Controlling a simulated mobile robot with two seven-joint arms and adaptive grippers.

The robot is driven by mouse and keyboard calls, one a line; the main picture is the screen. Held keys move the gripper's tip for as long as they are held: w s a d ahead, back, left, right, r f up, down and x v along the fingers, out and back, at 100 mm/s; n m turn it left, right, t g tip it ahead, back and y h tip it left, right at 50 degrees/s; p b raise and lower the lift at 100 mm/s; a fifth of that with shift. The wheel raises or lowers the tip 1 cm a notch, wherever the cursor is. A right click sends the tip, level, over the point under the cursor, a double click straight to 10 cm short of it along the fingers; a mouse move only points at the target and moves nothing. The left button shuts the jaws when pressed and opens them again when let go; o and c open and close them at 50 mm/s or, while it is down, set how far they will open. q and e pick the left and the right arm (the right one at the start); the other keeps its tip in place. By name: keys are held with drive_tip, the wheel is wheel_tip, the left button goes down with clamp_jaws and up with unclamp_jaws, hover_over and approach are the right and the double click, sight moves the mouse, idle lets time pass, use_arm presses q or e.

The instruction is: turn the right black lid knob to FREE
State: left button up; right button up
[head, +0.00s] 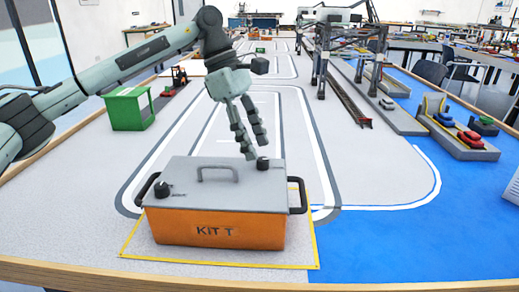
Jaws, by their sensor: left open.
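An orange box marked "KIT T" (218,228) with a grey lid (213,186) sits inside a yellow outline at the table's front. The right black lid knob (262,164) stands on the lid's right back part. The left black lid knob (162,190) is on the lid's left. A grey handle (217,171) lies between them. My left gripper (256,143) reaches down from above with its fingers open. Its fingertips are just above and left of the right knob; whether they touch it I cannot tell. The knob's markings are too small to read. My right gripper is not in view.
A green open-sided box (129,109) stands at the left back. A dark gantry crane (322,62) and rail stand behind right. Red and green toy vehicles (470,138) sit on a grey dock at right. The blue area (400,240) right of the box is clear.

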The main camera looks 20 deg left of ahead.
sight(262, 159)
use_arm(q)
drive_tip(key=shift+x, duration=1.5)
drive_tip(key=shift+w, duration=0.1)
clamp_jaws()
